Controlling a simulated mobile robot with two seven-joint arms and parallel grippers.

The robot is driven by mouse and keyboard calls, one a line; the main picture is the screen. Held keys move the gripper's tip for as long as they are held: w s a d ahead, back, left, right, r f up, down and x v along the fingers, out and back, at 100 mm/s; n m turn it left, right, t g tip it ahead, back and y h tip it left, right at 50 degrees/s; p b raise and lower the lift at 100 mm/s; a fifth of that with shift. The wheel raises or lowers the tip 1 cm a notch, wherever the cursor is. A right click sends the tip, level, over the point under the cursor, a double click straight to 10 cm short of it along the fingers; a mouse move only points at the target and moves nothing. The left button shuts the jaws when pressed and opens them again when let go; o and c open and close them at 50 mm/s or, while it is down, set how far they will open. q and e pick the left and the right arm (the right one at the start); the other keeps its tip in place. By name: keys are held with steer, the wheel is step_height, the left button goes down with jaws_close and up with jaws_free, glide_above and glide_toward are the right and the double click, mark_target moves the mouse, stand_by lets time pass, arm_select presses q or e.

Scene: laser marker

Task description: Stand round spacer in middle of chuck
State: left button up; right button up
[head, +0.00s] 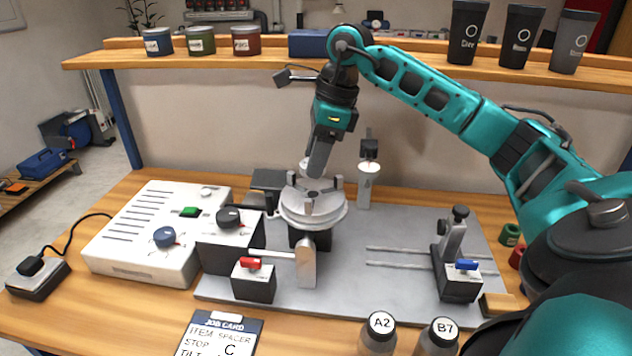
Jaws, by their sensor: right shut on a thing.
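The chuck (313,214) is a round silver disc with upright jaws, mounted on the grey base plate (375,291) near the middle of the bench. My right gripper (317,170) comes down from above, tilted, with its fingertips just over the chuck's middle. It is shut on a small pale piece, apparently the round spacer (305,164), which shows beside the fingers. The fingers hide much of it, so I cannot tell whether it touches the chuck. My left gripper is not in view.
A white control box (150,238) stands left of the chuck. A red-handled switch block (254,280) is in front, a blue-handled one (461,281) at right. A white-topped post (368,180) stands behind. Two labelled jars (379,335) and a job card (220,336) are at the front.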

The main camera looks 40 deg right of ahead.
mark_target(316, 194)
step_height(316, 194, down, 5)
stand_by(0.3)
steer(key=shift+b, duration=0.3)
steer(key=shift+f, duration=0.2)
steer(key=o, duration=0.8)
steer(key=shift+r, duration=0.1)
steer(key=shift+r, duration=0.25)
steer(key=p+v, duration=0.1)
steer(key=v, duration=1.1)
steer(key=shift+f, duration=0.1)
